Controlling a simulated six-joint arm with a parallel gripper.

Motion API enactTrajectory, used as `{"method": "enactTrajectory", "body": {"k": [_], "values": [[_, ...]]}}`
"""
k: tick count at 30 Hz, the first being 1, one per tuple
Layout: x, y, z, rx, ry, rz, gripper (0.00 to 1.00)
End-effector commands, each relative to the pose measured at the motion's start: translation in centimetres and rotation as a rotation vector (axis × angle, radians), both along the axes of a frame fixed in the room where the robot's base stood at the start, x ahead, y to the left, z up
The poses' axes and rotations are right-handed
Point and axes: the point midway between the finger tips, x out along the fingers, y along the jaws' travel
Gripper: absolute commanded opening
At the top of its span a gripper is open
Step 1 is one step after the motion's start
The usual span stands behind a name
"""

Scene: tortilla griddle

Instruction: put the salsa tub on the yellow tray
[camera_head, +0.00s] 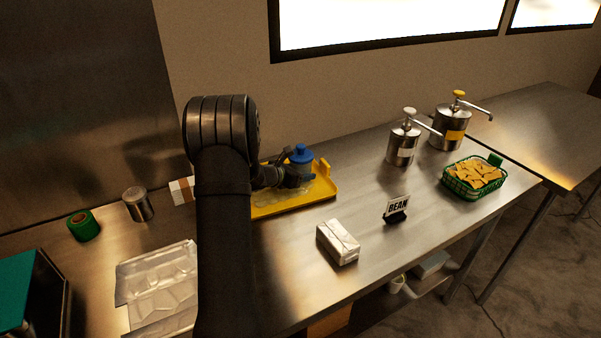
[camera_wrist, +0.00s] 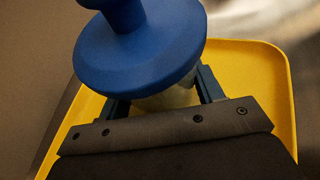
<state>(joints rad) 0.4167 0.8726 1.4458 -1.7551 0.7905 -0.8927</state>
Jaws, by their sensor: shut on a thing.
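The salsa tub, with a blue lid and a round blue knob, is at the far part of the yellow tray in the head view (camera_head: 301,154). The wrist view shows its wide blue lid from close up (camera_wrist: 135,55) and a bit of pale body below. The yellow tray (camera_head: 322,191) lies on the steel counter and fills the background of the wrist view (camera_wrist: 255,75). My gripper (camera_head: 294,178) is shut on the tub's body, below the lid; its fingers also show in the wrist view (camera_wrist: 165,95). I cannot tell whether the tub's base touches the tray.
A white wrapped block (camera_head: 338,242), a small sign (camera_head: 396,209), two pump dispensers (camera_head: 403,145) (camera_head: 450,127) and a green basket of chips (camera_head: 474,178) stand to the right. A metal canister (camera_head: 138,204), green tape roll (camera_head: 83,225) and foil tray (camera_head: 158,288) are at the left.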

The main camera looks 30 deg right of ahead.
Motion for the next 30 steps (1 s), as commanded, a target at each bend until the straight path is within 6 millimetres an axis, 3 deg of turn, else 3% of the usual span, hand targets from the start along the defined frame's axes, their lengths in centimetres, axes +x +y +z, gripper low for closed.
{"method": "enactTrajectory", "body": {"k": [3,4,6,7,17,23,30], "values": [[0.0,0.0,-0.3,0.0,0.001,0.0,0.29],[0.0,0.0,-0.3,0.0,0.0,0.0,0.66],[0.0,0.0,-0.3,0.0,0.0,0.0,0.8],[0.0,0.0,-0.3,0.0,0.0,0.0,0.82],[0.0,0.0,0.1,0.0,-0.001,0.0,0.82],[-0.7,2.7,1.3,0.0,-0.001,0.004,0.82],[-2.2,7.4,3.3,0.0,-0.001,0.003,0.82]]}}
